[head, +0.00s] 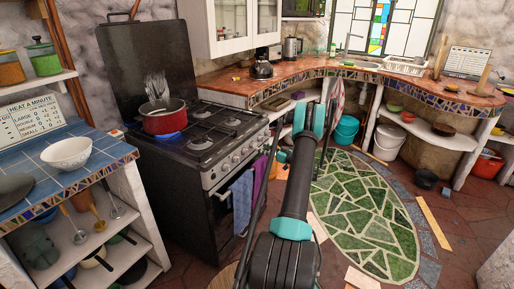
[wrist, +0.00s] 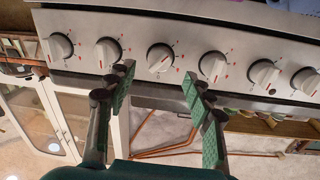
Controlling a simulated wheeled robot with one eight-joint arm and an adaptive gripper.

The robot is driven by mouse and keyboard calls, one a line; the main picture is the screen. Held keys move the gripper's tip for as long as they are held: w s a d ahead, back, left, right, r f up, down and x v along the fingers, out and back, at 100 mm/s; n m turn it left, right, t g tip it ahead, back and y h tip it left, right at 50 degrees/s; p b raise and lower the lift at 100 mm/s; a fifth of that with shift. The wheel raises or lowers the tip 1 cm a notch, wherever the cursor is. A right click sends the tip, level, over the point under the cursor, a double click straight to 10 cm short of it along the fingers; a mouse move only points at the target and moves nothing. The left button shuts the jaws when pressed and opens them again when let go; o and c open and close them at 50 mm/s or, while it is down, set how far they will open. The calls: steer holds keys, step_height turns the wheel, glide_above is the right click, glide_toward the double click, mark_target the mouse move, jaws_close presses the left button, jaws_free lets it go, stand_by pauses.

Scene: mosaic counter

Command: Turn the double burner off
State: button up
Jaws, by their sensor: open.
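The black and steel stove (head: 212,160) stands left of centre in the head view. A red pot (head: 165,121) with utensils in it sits on its front left burner, and a blue flame (head: 170,135) shows under it. The other visible burners show no flame. In the wrist view, a row of white knobs runs along the stove's steel panel (wrist: 190,22). My gripper (wrist: 158,76) is open and empty, its fingertips just below a middle knob (wrist: 160,58). A knob (wrist: 108,53) is near the left fingertip, another (wrist: 212,66) near the right one. Contact cannot be told.
Blue and purple towels (head: 242,201) hang on the stove's front. A tiled counter (head: 95,170) with a white bowl (head: 66,153) stands left of the stove. A curved counter (head: 330,68) runs along the back. The green mosaic floor (head: 365,215) is mostly clear.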

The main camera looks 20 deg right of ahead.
mark_target(254, 145)
steer(key=shift+x, duration=2.4)
steer(key=c, duration=1.2)
